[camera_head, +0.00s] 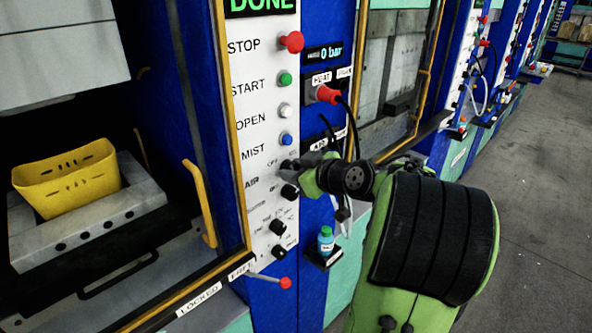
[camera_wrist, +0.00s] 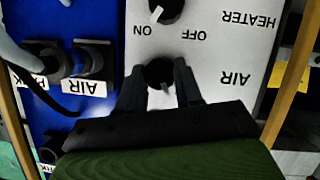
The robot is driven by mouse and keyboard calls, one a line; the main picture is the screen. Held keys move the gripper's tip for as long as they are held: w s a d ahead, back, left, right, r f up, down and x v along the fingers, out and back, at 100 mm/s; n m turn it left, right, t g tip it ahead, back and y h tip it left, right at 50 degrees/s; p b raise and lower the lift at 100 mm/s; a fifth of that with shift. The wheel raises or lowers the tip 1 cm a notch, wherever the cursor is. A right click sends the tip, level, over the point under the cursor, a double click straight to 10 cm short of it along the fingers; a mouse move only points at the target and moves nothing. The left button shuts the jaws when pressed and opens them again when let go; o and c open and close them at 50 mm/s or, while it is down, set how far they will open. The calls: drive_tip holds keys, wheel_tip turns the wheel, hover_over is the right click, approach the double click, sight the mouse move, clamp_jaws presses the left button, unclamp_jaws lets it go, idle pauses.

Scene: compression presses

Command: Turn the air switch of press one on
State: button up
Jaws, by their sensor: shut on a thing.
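The air switch is a black round knob (camera_wrist: 159,72) with a white pointer mark, beside the upside-down word AIR in the wrist view. The mark points down in that picture, slightly right. My gripper (camera_wrist: 160,76) has one finger on each side of the knob and is shut on it. In the head view my gripper (camera_head: 291,168) reaches the white panel (camera_head: 252,130) of the press from the right and mostly covers the knob. The knob's own ON and OFF marks are hidden in the wrist view.
The heater knob (camera_wrist: 166,8) is close by. Stop (camera_head: 291,42), start, open and mist buttons sit higher on the panel. A gauge (camera_head: 324,54) reads 0 bar. The right floor is clear.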

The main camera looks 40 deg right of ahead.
drive_tip(key=shift+m+p, duration=0.3)
drive_tip(key=m+y+p, duration=0.3)
drive_tip(key=shift+d+r+m+p, duration=0.1)
drive_tip(key=shift+d+m+p, duration=0.15)
drive_tip(key=shift+m+p, duration=0.15)
drive_tip(key=shift+d+m+y+p, duration=0.1)
drive_tip(key=shift+m+y+p, duration=0.7)
drive_tip(key=shift+m+p, duration=0.4)
drive_tip(key=shift+m+y+p, duration=0.6)
drive_tip(key=shift+m+p, duration=0.1)
drive_tip(key=shift+p, duration=0.1)
drive_tip(key=shift+f+t, duration=0.2)
drive_tip(key=shift+t, duration=0.1)
drive_tip(key=o, duration=1)
drive_tip(key=shift+o, duration=0.2)
